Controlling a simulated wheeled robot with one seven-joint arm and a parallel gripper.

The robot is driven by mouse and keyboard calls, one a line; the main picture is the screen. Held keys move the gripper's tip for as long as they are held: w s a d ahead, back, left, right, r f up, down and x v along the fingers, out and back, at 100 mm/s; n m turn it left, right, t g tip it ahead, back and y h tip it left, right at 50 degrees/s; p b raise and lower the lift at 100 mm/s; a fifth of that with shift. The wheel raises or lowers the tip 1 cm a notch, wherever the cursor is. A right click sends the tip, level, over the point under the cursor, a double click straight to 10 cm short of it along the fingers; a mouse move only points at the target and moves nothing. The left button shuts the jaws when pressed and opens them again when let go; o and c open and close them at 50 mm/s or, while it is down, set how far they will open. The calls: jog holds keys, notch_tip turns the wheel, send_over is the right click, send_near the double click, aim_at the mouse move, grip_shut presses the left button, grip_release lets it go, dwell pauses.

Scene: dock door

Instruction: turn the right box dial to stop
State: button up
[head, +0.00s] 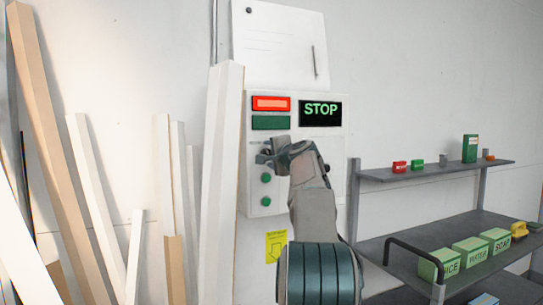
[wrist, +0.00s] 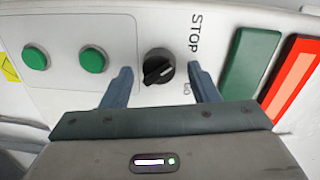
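The control box (head: 338,150) is on the wall, with a screen (head: 320,110) reading STOP in green letters. Its black dial (wrist: 158,66) shows in the wrist view beside the printed word STOP (wrist: 195,32); a second label, seemingly GO, is partly hidden by a finger. My gripper (wrist: 157,72) is open, one finger on each side of the dial with a gap visible. In the head view my gripper (head: 271,157) hides the dial.
A bright red lamp (head: 271,103) and a dark green one (head: 270,122) are above the dial; two green buttons (head: 266,177) are below. Planks (head: 221,170) lean close on the left. A shelf unit (head: 440,175) with boxes stands at right.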

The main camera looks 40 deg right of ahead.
jog(key=f+b+v, duration=0.1)
jog(key=b+v, duration=0.4)
jog(key=v, duration=0.8)
jog(key=shift+s+a+r, duration=0.15)
jog(key=shift+s+r, duration=0.25)
jog(key=shift+r, duration=0.1)
